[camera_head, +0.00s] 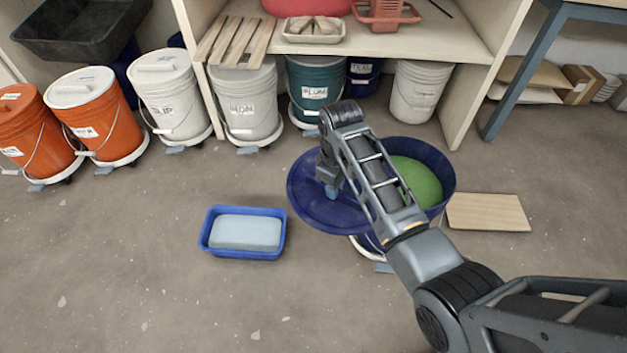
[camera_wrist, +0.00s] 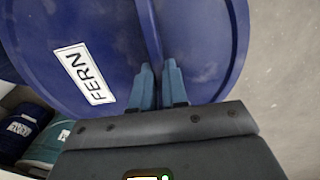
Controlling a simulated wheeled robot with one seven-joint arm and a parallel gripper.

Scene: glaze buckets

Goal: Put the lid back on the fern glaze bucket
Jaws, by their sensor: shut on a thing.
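The fern glaze bucket (camera_head: 447,183) is blue, stands open on the floor and holds green glaze (camera_head: 418,184). My arm crosses in front of it and hides part of it. The round blue lid (camera_head: 310,205) is at the bucket's left side, near the rim and partly overlapping it in the head view. In the wrist view the lid (camera_wrist: 200,40) fills most of the picture and bears a white FERN label (camera_wrist: 85,73). My gripper (camera_wrist: 158,70) is shut on a raised ridge of the lid. Whether the lid touches the bucket cannot be told.
A blue tub (camera_head: 210,244) with a pale block lies on the floor to the left. A wooden board (camera_head: 488,212) lies to the right. Several lidded buckets, including orange ones (camera_head: 100,120), stand along the back by the shelf (camera_head: 450,40). The front left floor is clear.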

